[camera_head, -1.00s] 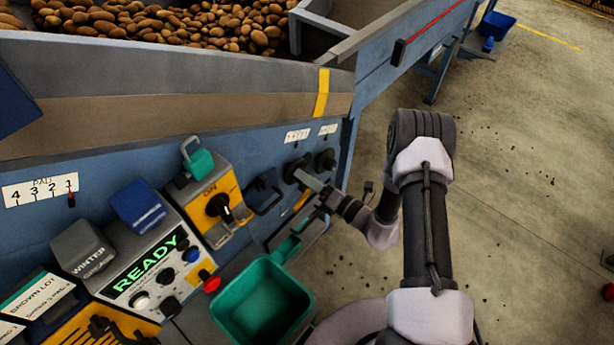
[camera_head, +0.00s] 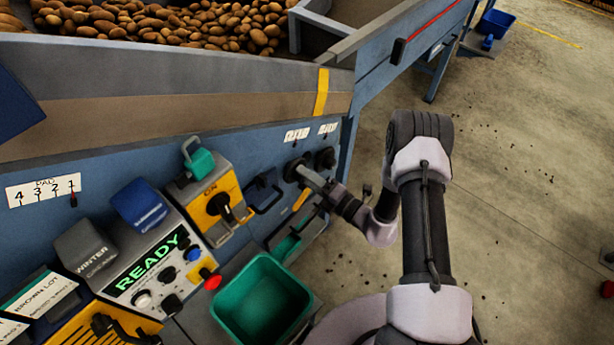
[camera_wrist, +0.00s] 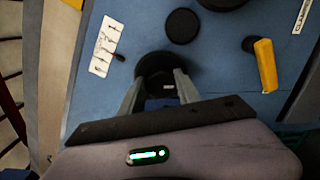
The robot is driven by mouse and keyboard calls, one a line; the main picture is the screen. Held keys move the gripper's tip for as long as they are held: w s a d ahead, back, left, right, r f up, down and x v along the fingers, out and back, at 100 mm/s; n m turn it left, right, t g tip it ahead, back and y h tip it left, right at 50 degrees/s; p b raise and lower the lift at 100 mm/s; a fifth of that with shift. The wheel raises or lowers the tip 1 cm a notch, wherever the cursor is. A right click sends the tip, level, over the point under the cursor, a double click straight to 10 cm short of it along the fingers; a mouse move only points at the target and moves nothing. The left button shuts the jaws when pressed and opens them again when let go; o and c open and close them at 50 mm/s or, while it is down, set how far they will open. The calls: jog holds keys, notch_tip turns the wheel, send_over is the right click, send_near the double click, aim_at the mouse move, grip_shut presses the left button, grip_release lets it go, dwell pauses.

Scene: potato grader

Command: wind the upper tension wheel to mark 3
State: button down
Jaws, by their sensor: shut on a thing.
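My gripper (camera_head: 304,172) is shut on a dark round wheel (camera_head: 290,168) on the blue machine side, the left one of two. In the wrist view its two grey fingers (camera_wrist: 160,88) close on the black wheel (camera_wrist: 152,64), and they hide part of it. A white scale card (camera_wrist: 105,46) with a dark pointer (camera_wrist: 120,58) is left of it there. The card also shows above the wheel in the head view (camera_head: 296,135). Its figures are too small to read. The pictures do not show which wheel is the upper one.
A second dark wheel (camera_head: 326,158) with its own card (camera_head: 328,128) is just right. A green bin (camera_head: 262,300) stands below. Floor to the right is open.

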jog(key=c, duration=0.9)
grip_release()
jog(key=shift+o, duration=0.2)
jog(key=p+v, duration=0.3)
jog(key=v, duration=1.4)
jog(key=shift+s+d, duration=0.2)
jog(key=shift+r, duration=0.1)
